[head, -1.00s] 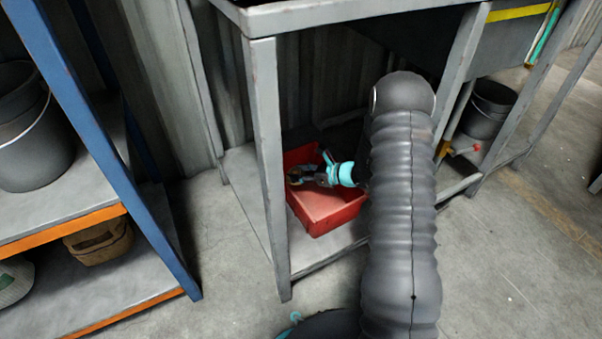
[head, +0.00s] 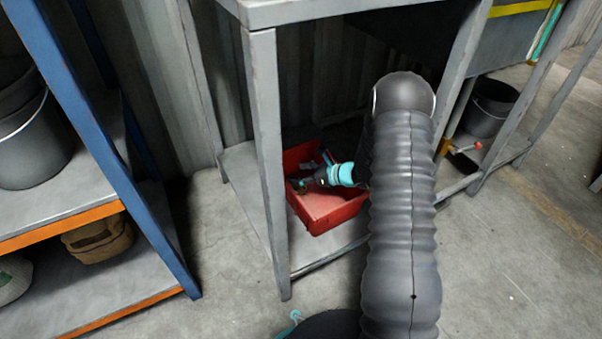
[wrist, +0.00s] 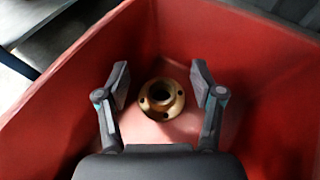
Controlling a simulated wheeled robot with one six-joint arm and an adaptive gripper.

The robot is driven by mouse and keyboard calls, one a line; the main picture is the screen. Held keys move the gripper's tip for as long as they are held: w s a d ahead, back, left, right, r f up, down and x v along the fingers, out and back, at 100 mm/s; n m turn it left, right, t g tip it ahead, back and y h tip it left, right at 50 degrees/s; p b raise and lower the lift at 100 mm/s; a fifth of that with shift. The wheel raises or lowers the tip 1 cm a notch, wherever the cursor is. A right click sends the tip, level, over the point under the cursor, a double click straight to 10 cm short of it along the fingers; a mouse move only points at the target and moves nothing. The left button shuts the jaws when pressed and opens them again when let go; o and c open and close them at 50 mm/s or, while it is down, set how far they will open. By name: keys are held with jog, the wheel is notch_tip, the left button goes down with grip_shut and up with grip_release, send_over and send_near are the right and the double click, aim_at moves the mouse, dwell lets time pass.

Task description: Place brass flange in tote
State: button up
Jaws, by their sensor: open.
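The brass flange (wrist: 161,99) is a round golden ring with a central hole and small bolt holes. In the wrist view it lies inside the red tote (wrist: 75,75), on or close to its floor. My gripper (wrist: 160,80) is open, with one finger on each side of the flange and a gap to it on both sides. In the head view the red tote (head: 335,212) sits on the low shelf under the grey bench, and my gripper (head: 303,184) reaches down into it. The flange is hard to make out there.
The grey bench (head: 262,110) has a front leg left of the tote and a top above it. A blue and orange rack (head: 100,140) stands at the left with a dark bucket (head: 40,140). Another bucket (head: 492,105) stands at the right. The concrete floor in front is open.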

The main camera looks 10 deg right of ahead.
jog(key=shift+r, duration=0.4)
jog(key=p+v, duration=0.2)
jog(key=v, duration=0.5)
jog(key=s+a+r+n+g+h, duration=0.1)
jog(key=s+a+r+n+g, duration=0.25)
jog(key=s+r+n, duration=0.55)
jog(key=s+a+r+n+g+h, duration=0.15)
jog(key=s+a+r+n, duration=0.35)
jog(key=r, duration=0.6)
jog(key=s+d+r+n+t+h, duration=0.1)
jog(key=s+r+n+h, duration=0.3)
jog(key=s, duration=0.6)
jog(key=s+d+r+n+t+h, duration=0.1)
jog(key=s+d+r+n+h, duration=0.3)
jog(key=s, duration=0.7)
notch_tip(320, 180, up, 2)
jog(key=n, duration=0.3)
jog(key=shift+d+r+t, duration=0.25)
jog(key=shift+t, duration=0.05)
jog(key=shift+s+r+h, duration=0.1)
jog(key=shift+h, duration=0.15)
